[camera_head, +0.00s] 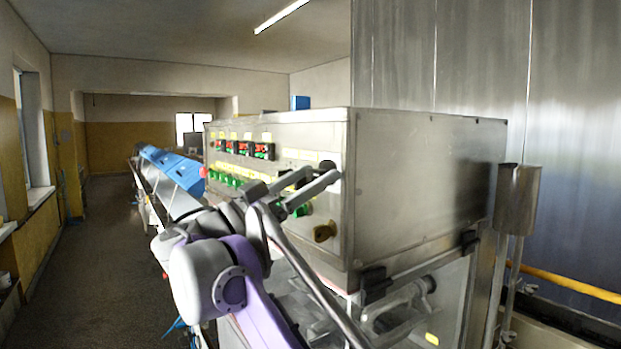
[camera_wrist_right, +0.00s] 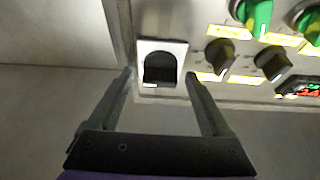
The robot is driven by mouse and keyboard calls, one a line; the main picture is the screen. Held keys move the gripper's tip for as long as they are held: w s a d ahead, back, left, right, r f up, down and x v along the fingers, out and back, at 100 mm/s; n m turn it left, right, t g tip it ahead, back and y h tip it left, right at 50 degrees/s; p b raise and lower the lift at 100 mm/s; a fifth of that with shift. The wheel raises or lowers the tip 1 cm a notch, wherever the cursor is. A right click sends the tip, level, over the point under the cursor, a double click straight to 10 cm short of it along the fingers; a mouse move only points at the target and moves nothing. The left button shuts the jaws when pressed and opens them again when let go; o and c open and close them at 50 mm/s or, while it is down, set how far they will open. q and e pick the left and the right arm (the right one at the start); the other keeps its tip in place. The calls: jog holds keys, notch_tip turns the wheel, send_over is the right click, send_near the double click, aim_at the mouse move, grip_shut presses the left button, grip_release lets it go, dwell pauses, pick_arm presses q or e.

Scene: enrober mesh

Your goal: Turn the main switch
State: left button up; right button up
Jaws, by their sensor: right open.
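The main switch appears to be the black rotary knob on a pale square plate near the panel's upper right edge. In the right wrist view the main switch (camera_wrist_right: 160,68) lies between my finger ends. In the head view the main switch (camera_head: 328,166) is partly hidden by my right gripper (camera_head: 322,175). My right gripper also shows in the wrist view (camera_wrist_right: 159,75), open, with one finger towards each side of the switch plate and nothing held. I cannot tell whether the fingertips touch the plate. My left gripper is out of view.
The steel control cabinet (camera_head: 425,185) carries several displays (camera_head: 240,149), green knobs (camera_head: 228,180) and a brownish knob (camera_head: 324,232). Two small black knobs (camera_wrist_right: 221,54) (camera_wrist_right: 272,63) sit near the switch. A conveyor line with blue covers (camera_head: 180,170) runs behind; the aisle floor (camera_head: 100,245) is clear.

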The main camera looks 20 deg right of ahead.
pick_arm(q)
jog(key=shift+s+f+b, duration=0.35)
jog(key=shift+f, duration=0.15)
pick_arm(e)
jog(key=v, duration=1)
jog(key=shift+a, duration=0.4)
jog(key=shift+f, duration=0.15)
